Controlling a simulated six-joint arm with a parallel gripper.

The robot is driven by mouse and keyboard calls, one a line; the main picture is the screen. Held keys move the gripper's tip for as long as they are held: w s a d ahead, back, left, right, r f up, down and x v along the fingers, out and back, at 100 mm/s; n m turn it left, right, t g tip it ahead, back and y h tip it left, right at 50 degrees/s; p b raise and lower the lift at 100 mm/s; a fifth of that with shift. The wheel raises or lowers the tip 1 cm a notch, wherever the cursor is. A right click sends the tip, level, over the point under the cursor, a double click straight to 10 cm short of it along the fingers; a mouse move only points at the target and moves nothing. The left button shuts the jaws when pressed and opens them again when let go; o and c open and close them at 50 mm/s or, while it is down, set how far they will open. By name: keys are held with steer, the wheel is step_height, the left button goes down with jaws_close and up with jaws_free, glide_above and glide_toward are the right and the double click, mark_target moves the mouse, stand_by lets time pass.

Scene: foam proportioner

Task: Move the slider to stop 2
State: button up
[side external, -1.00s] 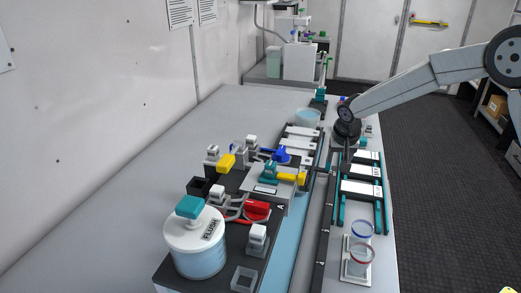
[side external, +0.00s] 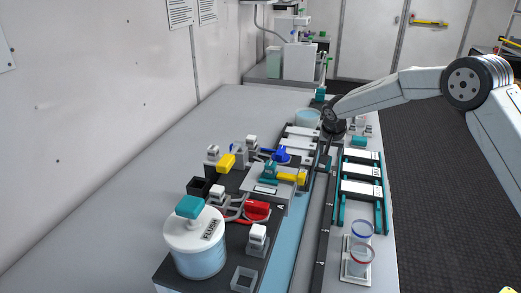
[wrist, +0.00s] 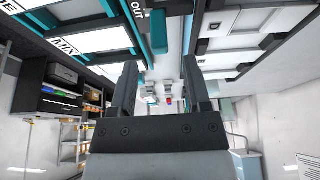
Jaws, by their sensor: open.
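A long dark rail (side external: 323,225) with small white marks runs front to back beside the blue strip. A small dark block (side external: 321,168), which looks like the slider, sits at the rail's middle stretch. My gripper (side external: 327,158) points down right by this block, and its fingers partly blend with it. I cannot tell whether they touch. In the wrist view my gripper (wrist: 158,75) is open, with two dark fingers apart and nothing clearly held between them. The stop numbers are too small to read.
White labelled plates in a teal-edged rack (side external: 361,188) stand right of the rail. Left is a dark console with a grey block (side external: 270,185), a red knob (side external: 256,210) and a white FLUSH jar (side external: 195,240).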

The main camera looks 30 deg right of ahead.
steer(key=shift+x, duration=3.1)
jaws_close()
